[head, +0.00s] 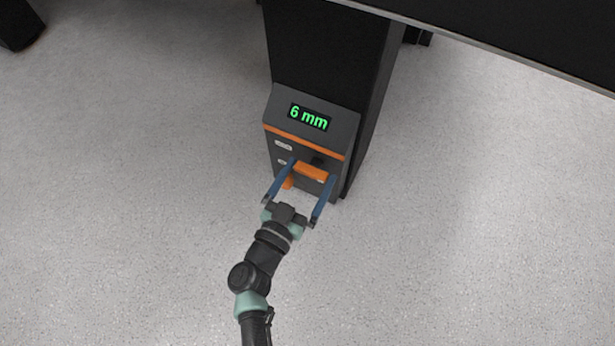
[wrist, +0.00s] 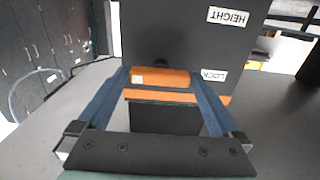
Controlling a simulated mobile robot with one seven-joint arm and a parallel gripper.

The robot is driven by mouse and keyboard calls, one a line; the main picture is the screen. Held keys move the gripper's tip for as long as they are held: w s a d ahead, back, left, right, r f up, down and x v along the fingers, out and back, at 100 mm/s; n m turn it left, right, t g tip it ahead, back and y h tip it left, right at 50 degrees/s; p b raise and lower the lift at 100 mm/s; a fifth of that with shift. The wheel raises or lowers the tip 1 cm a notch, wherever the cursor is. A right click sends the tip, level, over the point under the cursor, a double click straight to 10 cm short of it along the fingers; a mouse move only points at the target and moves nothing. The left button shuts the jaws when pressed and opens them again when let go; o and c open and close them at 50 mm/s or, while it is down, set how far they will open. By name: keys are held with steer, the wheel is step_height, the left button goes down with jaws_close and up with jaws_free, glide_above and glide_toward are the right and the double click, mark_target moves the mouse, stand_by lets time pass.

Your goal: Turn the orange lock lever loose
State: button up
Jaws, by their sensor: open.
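The orange lock lever (head: 311,172) is on the front of a dark box with an orange stripe. It lies crosswise between the blue fingers of my open gripper (head: 309,171). In the wrist view the lever (wrist: 160,77) shows between the fingertips (wrist: 162,76), beside an upside-down LOCK label (wrist: 208,76). I cannot tell whether either finger touches it. A smaller orange part (head: 288,183) shows by the left finger in the head view; what it belongs to is unclear.
A HEIGHT label (wrist: 228,17) is on the box. The box is on a dark column (head: 325,45) under a dark tabletop (head: 520,30). The grey floor (head: 130,170) around is clear.

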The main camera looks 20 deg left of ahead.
steer(key=shift+c, duration=0.2)
steer(key=c, duration=1)
